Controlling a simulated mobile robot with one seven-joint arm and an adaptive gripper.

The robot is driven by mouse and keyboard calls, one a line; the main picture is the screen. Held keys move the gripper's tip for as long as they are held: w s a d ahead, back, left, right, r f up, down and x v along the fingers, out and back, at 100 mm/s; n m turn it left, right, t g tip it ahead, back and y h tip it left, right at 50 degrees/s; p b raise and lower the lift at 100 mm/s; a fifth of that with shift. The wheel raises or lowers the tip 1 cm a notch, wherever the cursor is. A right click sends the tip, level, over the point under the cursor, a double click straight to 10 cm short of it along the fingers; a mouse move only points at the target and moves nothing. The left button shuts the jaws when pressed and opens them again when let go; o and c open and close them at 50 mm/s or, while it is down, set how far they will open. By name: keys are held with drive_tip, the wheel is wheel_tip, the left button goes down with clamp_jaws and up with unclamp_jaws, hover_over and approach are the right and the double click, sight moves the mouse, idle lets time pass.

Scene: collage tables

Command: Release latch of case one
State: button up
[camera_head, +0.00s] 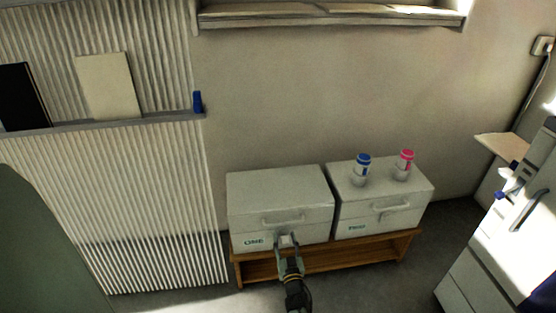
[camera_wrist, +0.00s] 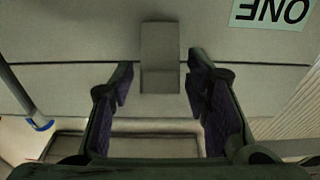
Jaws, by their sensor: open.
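Case one is a closed grey-white box (camera_head: 278,188) on a wooden bench, with a "ONE" label (camera_head: 254,241) low on its front and a handle above. Its latch (camera_wrist: 160,57) is a small grey rectangular tab across the dark lid seam in the wrist view, where the label (camera_wrist: 270,12) appears upside down. My gripper (camera_head: 288,246) is at the front of the case, below the handle. In the wrist view my gripper (camera_wrist: 159,80) is open, with one finger on each side of the latch and a gap to each. Whether the fingertips touch the case front is unclear.
Case two (camera_head: 385,190) stands closed to the right on the same bench (camera_head: 330,260). On its lid are a blue-lidded jar (camera_head: 362,166) and a pink-lidded jar (camera_head: 404,164). A corrugated panel (camera_head: 130,210) is close on the left. A white cabinet (camera_head: 505,255) stands right.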

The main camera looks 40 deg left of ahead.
drive_tip(key=r+p, duration=0.1)
drive_tip(key=p, duration=0.2)
drive_tip(key=shift+w+a+r+g+h, duration=0.1)
drive_tip(key=shift+r+g+h, duration=0.2)
drive_tip(key=shift+g, duration=0.1)
drive_tip(key=shift+s+d+f, duration=0.6)
drive_tip(key=shift+d, duration=0.15)
drive_tip(key=v, duration=0.9)
drive_tip(key=w+a+r+t+y, duration=0.1)
drive_tip(key=a+r, duration=0.2)
drive_tip(key=r, duration=1)
drive_tip(key=w+a+r+n+t+y, duration=0.1)
drive_tip(key=a+r, duration=0.3)
drive_tip(key=r, duration=1)
drive_tip(key=w+a+r+t+y, duration=0.1)
drive_tip(key=w+a+r+y, duration=0.1)
drive_tip(key=r, duration=1.2)
drive_tip(key=shift+a+t+y+p, duration=0.4)
drive_tip(key=shift+a+y, duration=0.3)
drive_tip(key=shift+a, duration=0.1)
drive_tip(key=shift+w, duration=0.15)
